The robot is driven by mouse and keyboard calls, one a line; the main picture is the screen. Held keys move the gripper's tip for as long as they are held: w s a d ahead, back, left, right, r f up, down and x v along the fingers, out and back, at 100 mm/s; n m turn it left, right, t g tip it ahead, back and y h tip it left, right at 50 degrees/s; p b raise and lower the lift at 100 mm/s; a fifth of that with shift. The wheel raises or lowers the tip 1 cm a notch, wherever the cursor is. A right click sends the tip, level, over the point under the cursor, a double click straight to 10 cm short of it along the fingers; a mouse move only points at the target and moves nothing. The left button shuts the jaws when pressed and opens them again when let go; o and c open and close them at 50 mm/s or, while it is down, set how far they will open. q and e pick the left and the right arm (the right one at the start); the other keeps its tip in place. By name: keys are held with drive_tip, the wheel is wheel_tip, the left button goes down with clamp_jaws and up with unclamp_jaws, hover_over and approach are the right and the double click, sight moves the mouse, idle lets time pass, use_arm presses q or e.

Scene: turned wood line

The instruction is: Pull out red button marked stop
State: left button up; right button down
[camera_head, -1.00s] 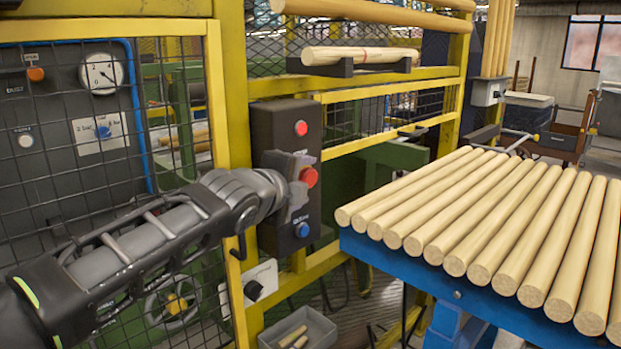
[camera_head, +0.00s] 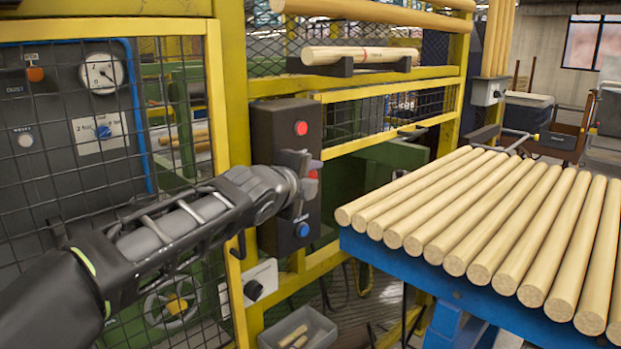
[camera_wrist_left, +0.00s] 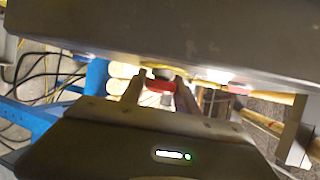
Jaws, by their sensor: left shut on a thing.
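A dark control box (camera_head: 268,135) is fixed to the yellow frame. A red button (camera_head: 313,174) sits midway down its face, mostly hidden behind my left gripper (camera_head: 297,186). In the left wrist view the red button (camera_wrist_left: 160,86) lies between the two fingers of my left gripper (camera_wrist_left: 160,92), which is shut on it, close to the box. I cannot read a stop marking on it. A smaller red round part (camera_head: 301,128) is above and a blue button (camera_head: 303,230) below. My right gripper is not in view.
A blue table (camera_head: 400,262) with several wooden rods (camera_head: 480,220) stands right of the box. Yellow mesh fencing (camera_head: 215,90) is on the left. A white plate with a black knob (camera_head: 254,290) and a grey bin (camera_head: 275,338) are below.

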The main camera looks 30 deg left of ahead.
use_arm(q)
clamp_jaws()
idle(0.3)
drive_tip(key=shift+d+f+b, duration=0.15)
drive_tip(key=shift+f+b, duration=0.1)
drive_tip(key=shift+b, duration=0.1)
drive_tip(key=shift+s+d+r, duration=0.1)
drive_tip(key=shift+s+d, duration=0.15)
drive_tip(key=shift+d, duration=0.45)
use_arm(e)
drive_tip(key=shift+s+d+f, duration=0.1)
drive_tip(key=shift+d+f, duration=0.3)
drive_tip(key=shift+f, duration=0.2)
use_arm(q)
drive_tip(key=shift+o, duration=2.3)
unclamp_jaws()
drive_tip(key=shift+d+r, duration=0.1)
drive_tip(key=shift+d, duration=0.05)
drive_tip(key=shift+o, duration=1.1)
